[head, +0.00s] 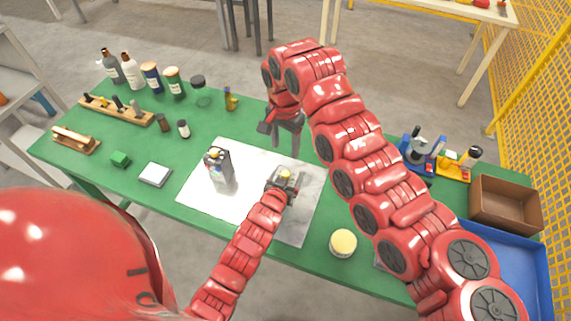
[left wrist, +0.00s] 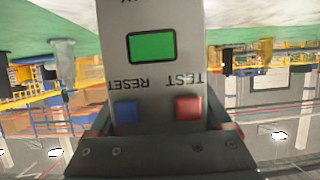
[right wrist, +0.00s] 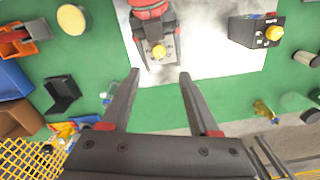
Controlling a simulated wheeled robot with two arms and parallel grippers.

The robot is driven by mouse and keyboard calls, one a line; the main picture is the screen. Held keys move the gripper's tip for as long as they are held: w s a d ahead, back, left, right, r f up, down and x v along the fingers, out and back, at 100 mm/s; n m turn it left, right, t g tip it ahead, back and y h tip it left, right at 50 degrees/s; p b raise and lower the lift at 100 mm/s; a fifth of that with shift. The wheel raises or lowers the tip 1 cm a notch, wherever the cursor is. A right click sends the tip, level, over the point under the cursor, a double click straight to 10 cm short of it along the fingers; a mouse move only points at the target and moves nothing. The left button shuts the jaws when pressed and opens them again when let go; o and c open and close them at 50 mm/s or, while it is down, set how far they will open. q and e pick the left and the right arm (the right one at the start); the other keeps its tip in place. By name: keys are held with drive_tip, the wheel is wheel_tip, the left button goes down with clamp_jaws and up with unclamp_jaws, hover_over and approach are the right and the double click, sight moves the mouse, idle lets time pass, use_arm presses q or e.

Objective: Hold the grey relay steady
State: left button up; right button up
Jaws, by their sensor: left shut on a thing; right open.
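The grey relay (left wrist: 152,75) fills the middle of the left wrist view, with a green screen, a blue RESET button and a red TEST button. My left gripper (head: 285,180) is shut on it over the pale mat (head: 254,207). The gripper hides much of the relay in the head view. My right gripper (head: 287,132) is open and empty, beyond the relay near the mat's far edge. Its two fingers are spread in the right wrist view (right wrist: 159,76).
A similar grey box (head: 217,168) stands on the mat to the left. A yellow-topped round jar (head: 343,243) is at the front right. A brown box (head: 505,204) and blue tray (head: 500,262) are at the right. Bottles and a wooden rack (head: 116,113) stand at the left.

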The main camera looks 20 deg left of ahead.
sight(286, 173)
drive_tip(key=shift+n, duration=0.7)
wheel_tip(286, 173, down, 11)
drive_tip(key=shift+d, duration=0.1)
drive_tip(key=shift+c, duration=0.2)
clamp_jaws()
